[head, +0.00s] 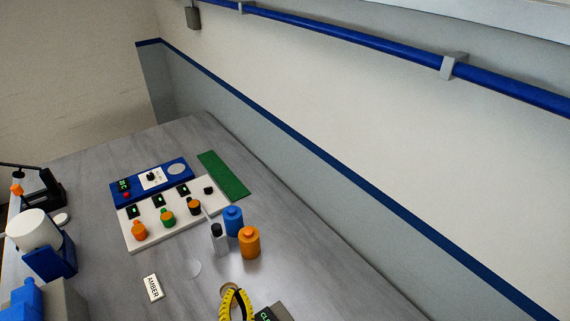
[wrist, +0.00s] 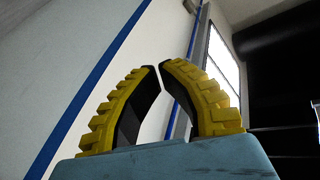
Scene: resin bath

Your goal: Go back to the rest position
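My gripper (head: 236,292) shows at the bottom edge of the head view, as a curved yellow and black finger above the grey bench (head: 330,285). In the wrist view, both fingers of my gripper (wrist: 158,66) arch toward each other and their tips almost meet. The gripper looks shut, with nothing visible between the fingers. The wrist view faces the wall and a bright window, with no bench object in it.
A white panel (head: 177,227) holds orange, green and black-topped bottles. A blue bottle (head: 233,221), an orange bottle (head: 249,242) and a grey bottle (head: 218,238) stand beside it. An "AMBER" label (head: 153,288) lies nearer. The wall (head: 400,170) bounds the bench at right.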

